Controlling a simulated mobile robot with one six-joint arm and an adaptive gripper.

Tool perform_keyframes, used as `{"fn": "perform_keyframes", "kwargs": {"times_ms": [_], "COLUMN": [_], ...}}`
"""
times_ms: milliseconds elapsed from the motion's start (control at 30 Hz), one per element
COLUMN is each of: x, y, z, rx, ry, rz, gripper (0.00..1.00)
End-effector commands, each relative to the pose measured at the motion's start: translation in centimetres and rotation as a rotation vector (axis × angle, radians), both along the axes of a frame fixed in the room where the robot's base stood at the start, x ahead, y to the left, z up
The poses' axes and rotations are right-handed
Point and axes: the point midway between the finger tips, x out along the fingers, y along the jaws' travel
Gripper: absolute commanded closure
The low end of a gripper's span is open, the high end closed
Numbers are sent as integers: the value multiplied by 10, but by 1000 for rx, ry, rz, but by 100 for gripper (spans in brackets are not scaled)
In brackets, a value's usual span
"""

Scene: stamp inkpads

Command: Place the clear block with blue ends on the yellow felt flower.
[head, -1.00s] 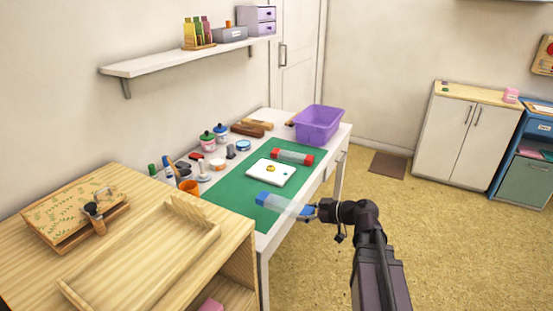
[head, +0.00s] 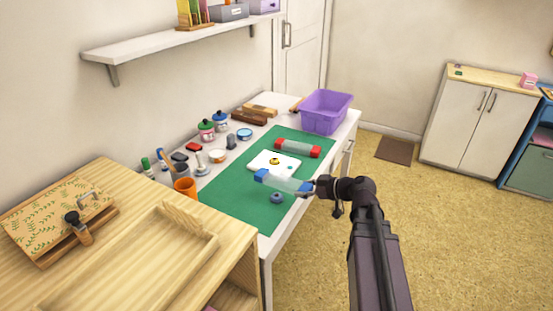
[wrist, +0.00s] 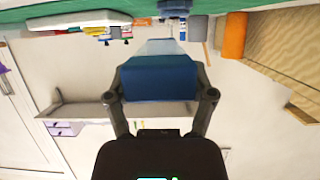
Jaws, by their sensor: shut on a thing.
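The clear block with blue ends (head: 286,183) is held over the green mat, lying roughly level, its far blue end close to the front edge of the white board in the head view. My gripper (head: 309,187) is shut on its near blue end; the wrist view shows that blue end (wrist: 158,84) between the two fingers (wrist: 160,97). The yellow felt flower (head: 275,161) lies on the white board (head: 290,166), behind and slightly right of the block's far end. The block's height above the mat is hard to tell.
A clear block with red ends (head: 298,149) lies behind the board. A small dark blue round object (head: 277,198) sits on the green mat (head: 240,208) in front. A purple bin (head: 325,112) stands at the back right. Jars, pads and an orange cup (head: 185,187) line the left side.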

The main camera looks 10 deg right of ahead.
Motion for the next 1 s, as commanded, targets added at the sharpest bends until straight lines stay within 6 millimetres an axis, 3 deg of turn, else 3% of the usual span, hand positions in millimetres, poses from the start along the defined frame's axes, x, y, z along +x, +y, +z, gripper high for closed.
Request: {"fn": "perform_keyframes", "kwargs": {"times_ms": [267, 667, 1000], "x": [2, 15, 16], "y": [-8, -36, -39], "z": [4, 38, 38], "rx": [1, 3, 3], "ry": [-1, -1, -1], "rz": [-8, 0, 2], "gripper": [90, 90, 90]}}
